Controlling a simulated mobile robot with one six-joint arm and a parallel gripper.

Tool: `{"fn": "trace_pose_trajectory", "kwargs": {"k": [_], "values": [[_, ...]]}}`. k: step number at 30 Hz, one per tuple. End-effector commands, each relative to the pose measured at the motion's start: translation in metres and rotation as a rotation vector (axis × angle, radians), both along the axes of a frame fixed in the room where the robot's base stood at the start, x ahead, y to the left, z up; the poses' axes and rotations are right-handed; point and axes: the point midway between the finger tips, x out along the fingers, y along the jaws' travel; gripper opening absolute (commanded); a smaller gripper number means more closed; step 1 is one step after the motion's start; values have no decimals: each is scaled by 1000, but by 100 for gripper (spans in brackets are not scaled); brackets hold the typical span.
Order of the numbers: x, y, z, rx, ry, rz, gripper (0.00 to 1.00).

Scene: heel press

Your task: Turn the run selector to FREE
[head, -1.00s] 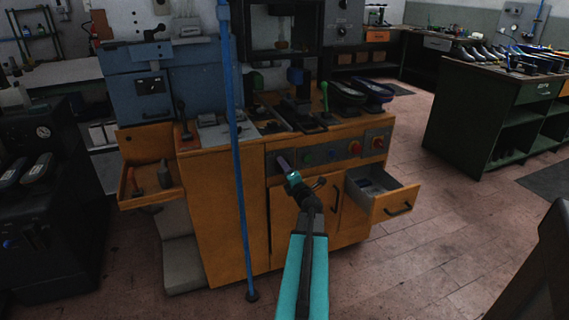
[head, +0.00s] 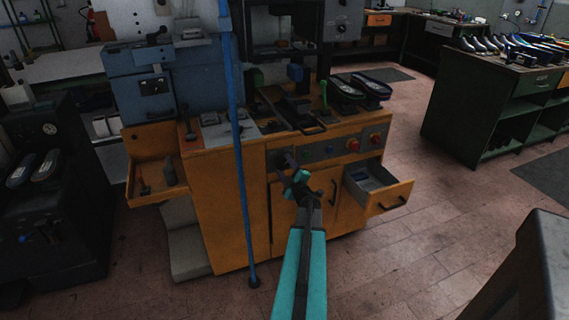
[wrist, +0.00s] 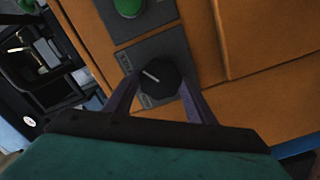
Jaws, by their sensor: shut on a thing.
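The run selector is a black round knob (wrist: 160,76) with a white pointer line, on a dark grey plate (wrist: 135,57) in the wrist view. Its line points to the upper left there. Small white lettering on the plate is too blurred to read. My gripper (wrist: 159,84) is shut on the knob, with one purple finger on each side of it. In the head view my gripper (head: 287,160) is at the left end of the orange cabinet's grey control panel (head: 318,153) and hides the knob.
A green button (wrist: 128,7) sits beside the knob's plate. Red knobs (head: 375,138) are farther right on the panel. An open drawer (head: 385,198) juts out below right. A blue upright pole (head: 240,185) stands left of my arm.

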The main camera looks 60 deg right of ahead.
Motion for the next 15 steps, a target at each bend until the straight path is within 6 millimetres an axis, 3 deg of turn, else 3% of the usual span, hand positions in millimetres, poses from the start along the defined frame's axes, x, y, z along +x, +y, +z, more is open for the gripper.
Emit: {"fn": "trace_pose_trajectory", "kwargs": {"k": [15], "values": [[0, 0, -1, 71, -51, 0, 28]]}}
